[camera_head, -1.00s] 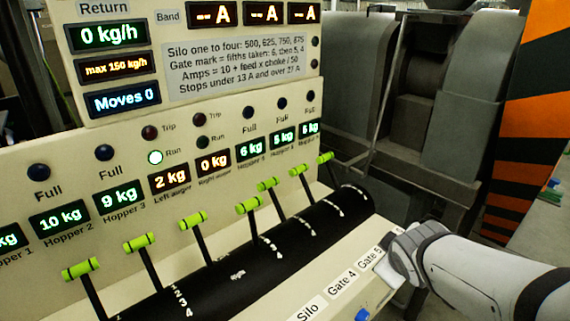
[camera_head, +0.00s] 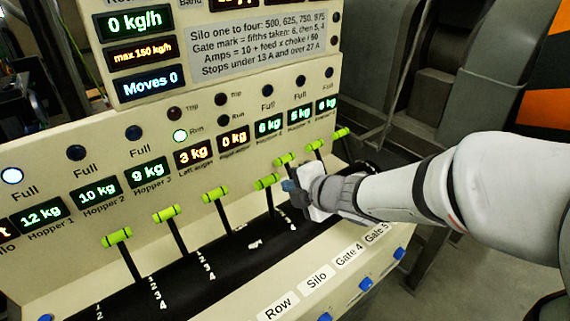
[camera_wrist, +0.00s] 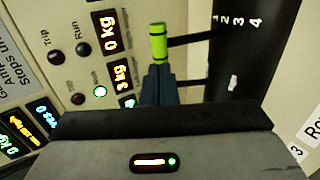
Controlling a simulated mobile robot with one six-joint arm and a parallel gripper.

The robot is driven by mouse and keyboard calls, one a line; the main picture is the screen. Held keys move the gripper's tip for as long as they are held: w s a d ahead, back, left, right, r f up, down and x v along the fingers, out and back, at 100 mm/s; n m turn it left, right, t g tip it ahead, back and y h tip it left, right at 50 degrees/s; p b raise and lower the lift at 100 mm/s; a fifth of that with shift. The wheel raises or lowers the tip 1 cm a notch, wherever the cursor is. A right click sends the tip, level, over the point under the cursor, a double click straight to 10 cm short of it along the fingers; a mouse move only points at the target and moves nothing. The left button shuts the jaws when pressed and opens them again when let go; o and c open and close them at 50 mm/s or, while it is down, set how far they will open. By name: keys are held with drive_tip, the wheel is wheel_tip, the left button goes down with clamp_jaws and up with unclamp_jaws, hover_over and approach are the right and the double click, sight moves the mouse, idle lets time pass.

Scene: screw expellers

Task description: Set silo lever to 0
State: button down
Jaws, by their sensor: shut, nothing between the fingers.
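Several levers with bright green handles stand in a row on the black drum (camera_head: 225,256) of the cream panel. The Silo label (camera_head: 316,278) is on the front ledge between Row and Gate 4; I cannot tell which lever it names. My gripper (camera_head: 290,186) is shut and empty, its blue fingertips just right of one green handle (camera_head: 267,181) mid-row. In the wrist view the fingertips (camera_wrist: 159,84) point at the end of a green handle (camera_wrist: 158,42); whether they touch it is unclear. Marks 1 to 4 show beside this lever.
Other green handles (camera_head: 216,193) (camera_head: 285,159) stand close on both sides of my gripper. Blue buttons (camera_head: 365,284) line the front ledge. Lit displays (camera_head: 194,153) and lamps cover the panel face behind the levers. Grey machinery (camera_head: 440,90) stands behind right.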

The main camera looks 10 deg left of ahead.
sight(268, 179)
drive_tip(key=x, duration=0.6)
drive_tip(key=shift+w+a+f, duration=0.15)
drive_tip(key=shift+a+f, duration=0.05)
drive_tip(key=shift+a, duration=0.05)
drive_tip(key=shift+a, duration=0.3)
drive_tip(key=shift+w+d+r+p, duration=0.1)
drive_tip(key=shift+w+r+p, duration=0.1)
drive_tip(key=shift+p, duration=0.3)
drive_tip(key=shift+w+a+r+g+p, duration=0.1)
drive_tip(key=shift+w+a+g+p, duration=0.15)
drive_tip(key=shift+p, duration=0.25)
drive_tip(key=w+a+f+h, duration=0.1)
drive_tip(key=w+a+f, duration=0.1)
drive_tip(key=w+a, duration=0.3)
drive_tip(key=shift+w+a+f+p, duration=0.2)
drive_tip(key=shift+a+p, duration=0.15)
drive_tip(key=shift+a, duration=0.45)
drive_tip(key=shift+g, duration=0.25)
